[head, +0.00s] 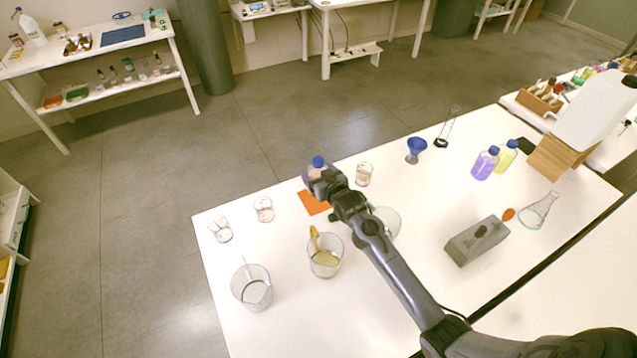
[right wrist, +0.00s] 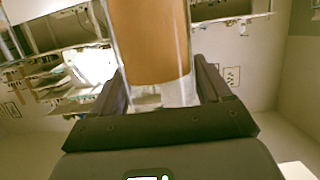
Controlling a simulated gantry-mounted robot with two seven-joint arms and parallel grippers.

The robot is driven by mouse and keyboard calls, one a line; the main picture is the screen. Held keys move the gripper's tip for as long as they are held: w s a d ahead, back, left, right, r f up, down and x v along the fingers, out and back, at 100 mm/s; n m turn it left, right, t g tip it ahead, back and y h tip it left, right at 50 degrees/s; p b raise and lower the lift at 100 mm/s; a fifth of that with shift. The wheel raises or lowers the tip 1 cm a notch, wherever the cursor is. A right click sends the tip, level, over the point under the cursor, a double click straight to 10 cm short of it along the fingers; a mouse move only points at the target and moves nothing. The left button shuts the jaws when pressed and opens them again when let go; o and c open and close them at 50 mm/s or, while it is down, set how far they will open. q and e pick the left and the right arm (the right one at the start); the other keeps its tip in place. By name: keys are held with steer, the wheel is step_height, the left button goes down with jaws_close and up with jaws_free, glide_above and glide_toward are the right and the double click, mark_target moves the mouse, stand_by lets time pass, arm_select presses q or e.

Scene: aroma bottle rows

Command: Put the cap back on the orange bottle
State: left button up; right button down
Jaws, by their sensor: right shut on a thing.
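My right gripper (head: 320,180) reaches to the far left part of the table. In the right wrist view its fingers are shut on a clear bottle with orange content, the orange bottle (right wrist: 152,45). A blue cap (head: 318,162) shows at the top of the bottle in the head view; I cannot tell whether it is seated. The bottle's lower part is hidden by my gripper. An orange mat (head: 313,202) lies on the table just below the gripper in the picture. My left gripper is not in view.
Glass beakers (head: 325,262) and small glasses (head: 264,209) stand on the table (head: 300,325) around my right arm.

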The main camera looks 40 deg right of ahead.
steer(key=shift+r, duration=0.1)
steer(key=shift+f+b, duration=0.6)
steer(key=shift+f, duration=1.4)
steer(key=shift+f, duration=0.1)
jaws_free()
steer(key=shift+f, duration=0.1)
steer(key=shift+s+r, duration=0.25)
steer(key=p+v, duration=0.2)
steer(key=v, duration=0.9)
steer(key=shift+s+p, duration=0.25)
steer(key=shift+p, duration=0.15)
steer(key=shift+a+r, duration=0.1)
